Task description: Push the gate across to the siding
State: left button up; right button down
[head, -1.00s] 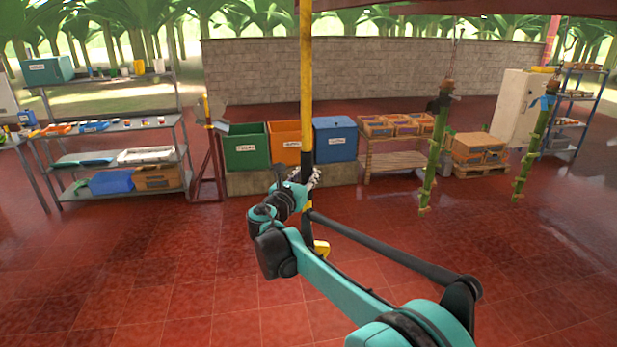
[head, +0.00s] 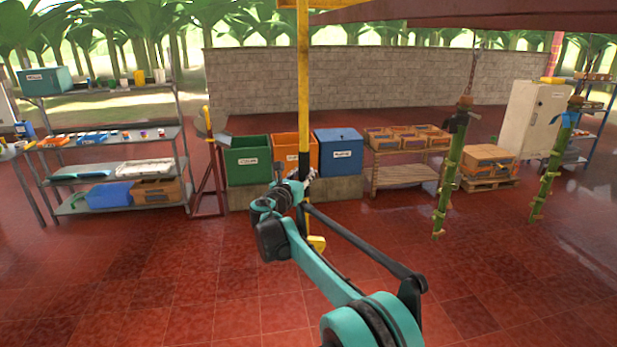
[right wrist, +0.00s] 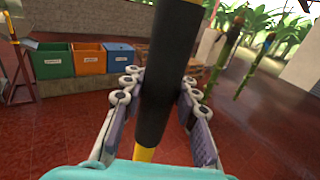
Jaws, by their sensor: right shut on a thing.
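A tall yellow pole (head: 303,85) with a black grip section hangs in the middle of the head view. I cannot tell the gate and the siding apart for sure up there. My right gripper (head: 301,182) is around the pole's lower part. In the right wrist view its two fingers lie on either side of the black grip (right wrist: 168,80), shut on it. The pole's yellow lower end (head: 316,243) shows beneath the gripper. My left gripper is out of view.
Two green stems (head: 448,185) (head: 548,180) hang on chains at the right, below a dark red overhead beam (head: 480,32). Green, orange and blue bins (head: 340,155) stand behind the pole. A shelf rack (head: 110,130) stands left. The red floor in front is clear.

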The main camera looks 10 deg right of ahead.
jog(key=shift+w+a, duration=0.1)
jog(key=shift+a, duration=0.2)
jog(key=c, duration=1.2)
grip_release()
jog(key=shift+o, duration=0.3)
jog(key=shift+a, duration=0.3)
jog(key=shift+d, duration=0.2)
jog(key=shift+s+a, duration=0.1)
jog(key=shift+s, duration=0.2)
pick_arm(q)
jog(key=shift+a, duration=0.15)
pick_arm(e)
jog(key=v, duration=1.1)
jog(key=shift+s+a, duration=0.15)
jog(key=shift+a, duration=0.2)
